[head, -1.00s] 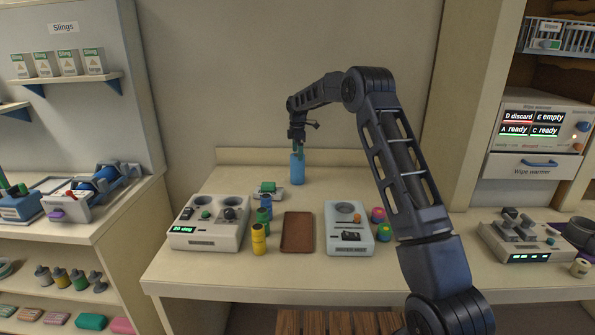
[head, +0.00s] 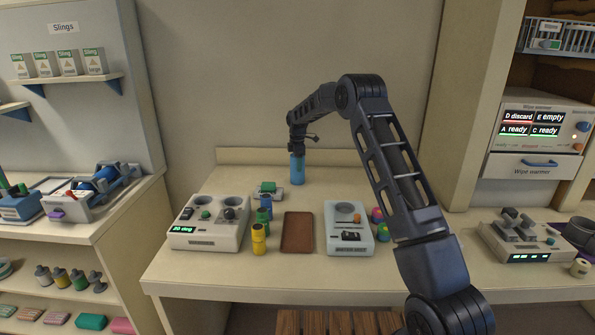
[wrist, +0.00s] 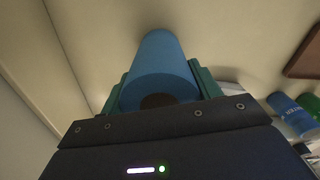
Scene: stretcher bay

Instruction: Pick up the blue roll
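The blue roll (head: 297,172) stands upright at the back of the table, below my gripper (head: 298,156). In the wrist view the blue roll (wrist: 160,65) is directly ahead, its dark core end close to my palm. The green fingers of my gripper (wrist: 160,88) lie along both sides of it. No clear gap shows between fingers and roll, so I cannot tell whether they press on it. The roll's far end rests on the tabletop.
A brown tray (head: 297,232) lies between a grey device with a green display (head: 208,238) and another grey device (head: 349,245). A yellow bottle (head: 259,240) and small blue and green containers stand left of the tray. The wall is close behind the roll.

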